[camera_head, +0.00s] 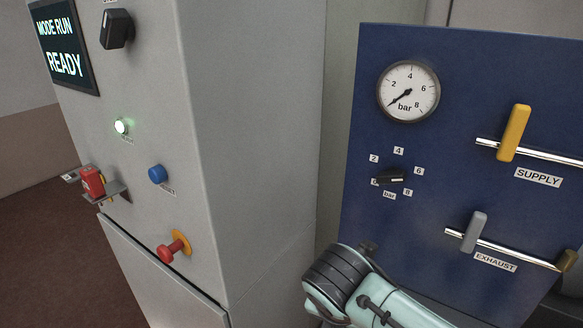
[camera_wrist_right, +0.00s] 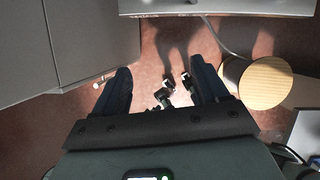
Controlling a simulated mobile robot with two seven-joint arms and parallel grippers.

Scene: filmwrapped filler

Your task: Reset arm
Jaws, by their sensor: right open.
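My right arm (camera_head: 375,295) comes in at the bottom of the head view, in front of the blue panel's lower left edge. Its fingers cannot be made out there. In the right wrist view my right gripper (camera_wrist_right: 160,68) is open, with its two dark fingers apart and nothing held between them. Small black and white items (camera_wrist_right: 164,94) show beyond and below the fingers against the reddish floor. My left gripper is in neither view.
A grey cabinet (camera_head: 255,130) carries a READY screen (camera_head: 65,55), a blue button (camera_head: 157,174) and a red knob (camera_head: 167,252). The blue panel (camera_head: 345,200) has a gauge (camera_head: 408,91), yellow lever (camera_head: 514,133) and grey lever (camera_head: 473,232). A round wooden top (camera_wrist_right: 265,83) stands right of the gripper.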

